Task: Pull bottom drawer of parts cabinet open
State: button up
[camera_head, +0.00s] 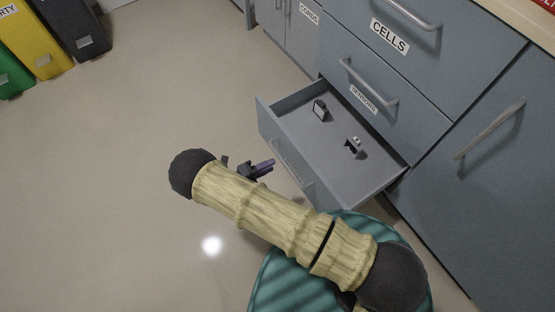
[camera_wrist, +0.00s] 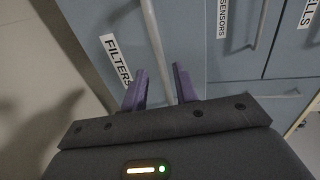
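The grey parts cabinet has its bottom drawer (camera_head: 335,150) pulled well out, with its inside showing in the head view. Its front carries a bar handle (camera_head: 291,162) and, in the wrist view, a FILTERS label (camera_wrist: 115,59). My gripper (camera_head: 268,164) is low in front of the drawer front, beside the handle. In the wrist view the purple fingers of my gripper (camera_wrist: 160,82) are spread apart, with the handle (camera_wrist: 155,40) running between them and gaps on both sides. Whether the fingertips reach past the handle is hard to tell.
Two small dark parts (camera_head: 320,110) (camera_head: 354,147) lie in the drawer. Above it are the closed SENSORS drawer (camera_head: 375,105) and CELLS drawer (camera_head: 400,50). A closed cabinet door (camera_head: 480,170) stands at right. Yellow (camera_head: 35,40) and other bins stand far left. The floor at left is clear.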

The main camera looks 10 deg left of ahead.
jog(key=p+v, duration=0.1)
jog(key=v, duration=0.9)
jog(key=shift+s+a, duration=0.25)
jog(key=shift+a, duration=0.05)
jog(key=shift+p, duration=0.3)
jog(key=w+d+r+m+g+y+p, duration=0.1)
jog(key=w+d+r+m+g, duration=0.2)
jog(key=d+r+m+g, duration=0.25)
jog(key=w+d+r+m+g+y, duration=0.2)
jog(key=w+d+r+m, duration=0.25)
jog(key=r+m, duration=0.3)
jog(key=w+d+r+m+g+y+p, duration=0.1)
jog(key=w+d+r+m+g, duration=0.1)
jog(key=d+r+m+g, duration=0.35)
jog(key=s+d+r+m+t+y+p, duration=0.1)
jog(key=s+d+r+m+t+y, duration=0.2)
jog(key=d+r+m, duration=0.85)
jog(key=s+d+r+m+t+y+p, duration=0.3)
jog(key=d+r+m, duration=0.5)
jog(key=m, duration=0.7)
notch_tip(320, 180, up, 37)
jog(key=g+y+p, duration=0.1)
jog(key=p, duration=3.5)
jog(key=shift+d+p, duration=0.3)
jog(key=shift+d, duration=0.05)
